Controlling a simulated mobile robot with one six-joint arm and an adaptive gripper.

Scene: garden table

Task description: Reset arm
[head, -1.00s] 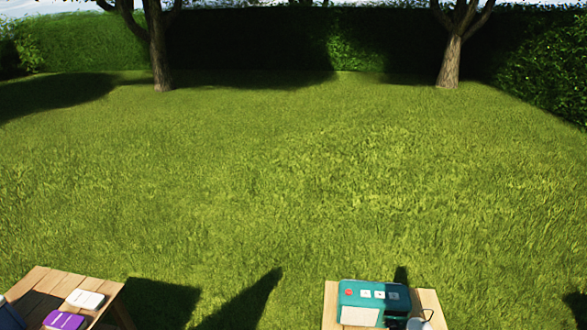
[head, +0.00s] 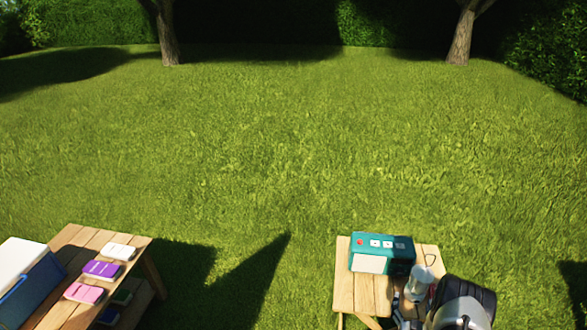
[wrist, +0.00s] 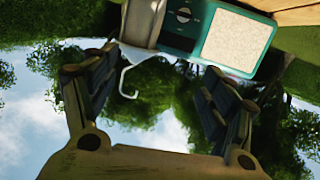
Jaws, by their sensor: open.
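My gripper (wrist: 155,72) is open in the wrist view, its two dark fingers spread with sky and leaves between them. No object is held between the fingers. In the head view part of my arm shows at the lower right, in front of the small wooden table (head: 359,291). The gripper's fingers are hard to make out there.
A teal radio (head: 381,252) stands on the small table, with a grey cylindrical thing (head: 418,284) with a thin handle beside it. Both show near the top of the wrist view. At left, a wooden table (head: 72,262) holds a blue-and-white cooler (head: 30,285) and several small boxes. Open lawn lies beyond.

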